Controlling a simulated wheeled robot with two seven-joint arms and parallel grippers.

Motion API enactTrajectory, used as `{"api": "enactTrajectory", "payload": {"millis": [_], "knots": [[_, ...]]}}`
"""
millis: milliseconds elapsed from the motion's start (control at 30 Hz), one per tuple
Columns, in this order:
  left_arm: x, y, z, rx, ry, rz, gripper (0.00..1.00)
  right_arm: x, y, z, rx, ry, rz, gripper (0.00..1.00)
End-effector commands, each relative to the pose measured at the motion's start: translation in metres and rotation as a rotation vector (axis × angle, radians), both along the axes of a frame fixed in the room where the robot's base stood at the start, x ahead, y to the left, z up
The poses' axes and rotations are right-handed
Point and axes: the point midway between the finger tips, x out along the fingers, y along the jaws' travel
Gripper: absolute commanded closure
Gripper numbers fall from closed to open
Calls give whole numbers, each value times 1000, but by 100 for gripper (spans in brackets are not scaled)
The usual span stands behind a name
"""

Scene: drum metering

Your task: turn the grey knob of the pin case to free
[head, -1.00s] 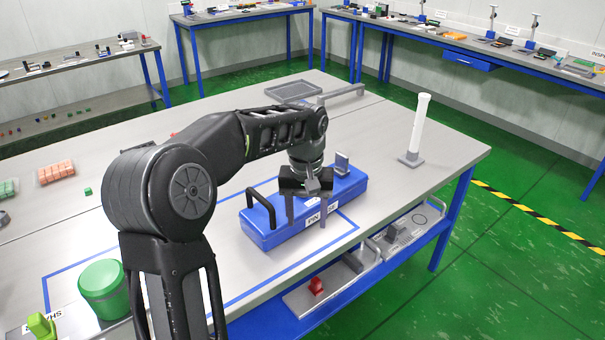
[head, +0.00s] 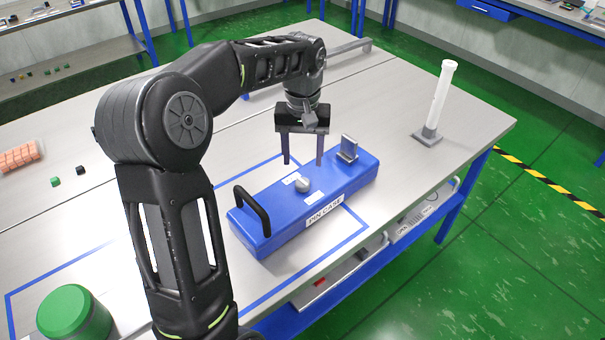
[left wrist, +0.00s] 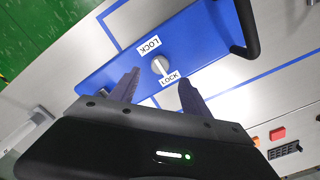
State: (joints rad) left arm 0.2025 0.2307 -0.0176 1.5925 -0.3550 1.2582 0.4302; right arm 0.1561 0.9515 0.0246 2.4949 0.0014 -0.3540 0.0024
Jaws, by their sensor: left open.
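The blue pin case (head: 276,223) lies on the table with a black handle (head: 254,210) at its left end and a grey latch (head: 347,150) at its far right end. The round grey knob (head: 303,184) is on its top between two white labels. My right gripper is not in view.
A white tube (head: 440,95) stands on a grey base at the table's right. A green-lidded container (head: 74,314) is at the front left. A blue outline (head: 200,187) on the tabletop surrounds the case. A lower shelf holds trays.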

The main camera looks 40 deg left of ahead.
Motion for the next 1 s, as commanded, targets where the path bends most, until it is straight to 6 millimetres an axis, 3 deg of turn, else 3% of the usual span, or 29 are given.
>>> {"api": "enactTrajectory", "payload": {"millis": [233, 633, 1000], "knots": [[0, 0, -15, 0, 2, 0, 45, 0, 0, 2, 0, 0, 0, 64], [-1, 0, -71, -1, 3, 1, 45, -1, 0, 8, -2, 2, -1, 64], [0, 0, -79, 0, 0, 0, 45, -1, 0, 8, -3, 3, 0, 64]]}}
